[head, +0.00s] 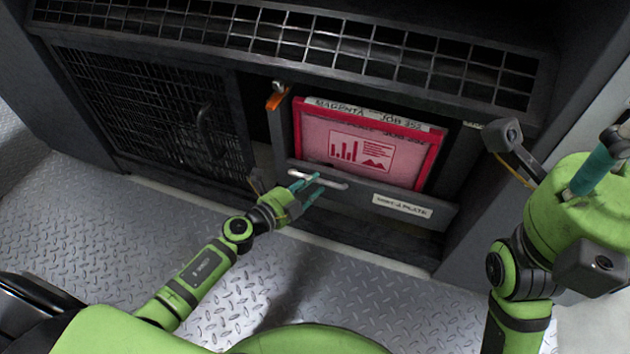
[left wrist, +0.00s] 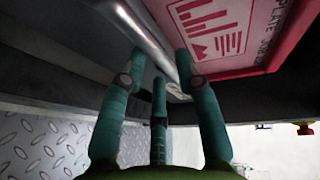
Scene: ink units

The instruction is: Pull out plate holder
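The plate holder is a dark drawer-like frame (head: 433,212) in the cabinet, with a pale bar handle (head: 318,178) on its front. It holds a pink plate (head: 370,150) with a red border, labelled magenta. My left gripper (head: 306,186) is at the handle, its teal fingers spread. In the left wrist view the handle (left wrist: 148,40) runs between the fingertips (left wrist: 160,60), with gaps visible beside it; contact is unclear. The pink plate (left wrist: 215,30) shows beyond them. My right gripper (head: 603,160) shows only in part at the right edge, away from the holder.
A mesh door (head: 150,110) with a dark handle is left of the holder. An orange latch (head: 277,97) sits by the holder's upper left corner. A grille shelf (head: 330,40) runs above. The diamond-plate floor (head: 310,290) in front is clear apart from my arm.

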